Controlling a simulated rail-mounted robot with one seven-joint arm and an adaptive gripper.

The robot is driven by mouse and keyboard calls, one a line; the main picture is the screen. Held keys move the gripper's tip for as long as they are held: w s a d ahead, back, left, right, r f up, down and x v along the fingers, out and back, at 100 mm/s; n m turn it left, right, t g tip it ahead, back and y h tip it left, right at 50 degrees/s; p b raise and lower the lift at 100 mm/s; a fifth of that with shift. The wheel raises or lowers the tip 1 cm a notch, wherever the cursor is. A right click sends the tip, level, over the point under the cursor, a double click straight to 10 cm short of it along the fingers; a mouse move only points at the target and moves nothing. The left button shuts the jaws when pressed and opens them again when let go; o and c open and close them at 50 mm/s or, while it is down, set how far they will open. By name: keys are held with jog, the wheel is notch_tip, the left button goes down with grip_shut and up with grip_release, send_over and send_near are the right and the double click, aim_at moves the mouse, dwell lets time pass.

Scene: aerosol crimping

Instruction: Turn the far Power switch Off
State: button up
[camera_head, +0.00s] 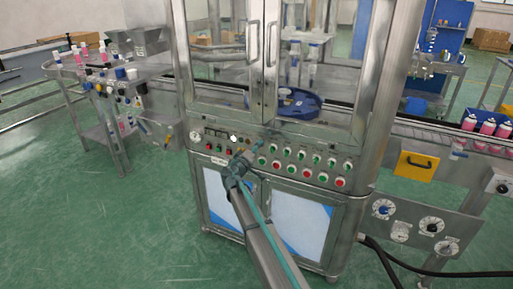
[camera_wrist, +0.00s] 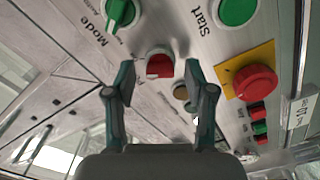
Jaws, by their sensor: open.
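My gripper (camera_head: 245,157) is at the machine's front control panel (camera_head: 290,158) in the head view. A round metal part (camera_wrist: 180,92) sits close to the right finger.
In the wrist view, a green "Mode" knob (camera_wrist: 120,14) and a green "Start" button (camera_wrist: 236,10) lie above. A red mushroom button (camera_wrist: 256,82) on a yellow plate is to the right, above small red and green buttons (camera_wrist: 258,112). Glass doors (camera_head: 260,50) stand above the panel.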

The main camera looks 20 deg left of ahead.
jog(key=shift+w, duration=0.25)
grip_shut()
jog(key=shift+f+n+b, duration=0.1)
jog(key=shift+n+b, duration=0.25)
jog(key=shift+n, duration=0.05)
jog(key=shift+n+b, duration=0.7)
jog(key=shift+n, duration=4.8)
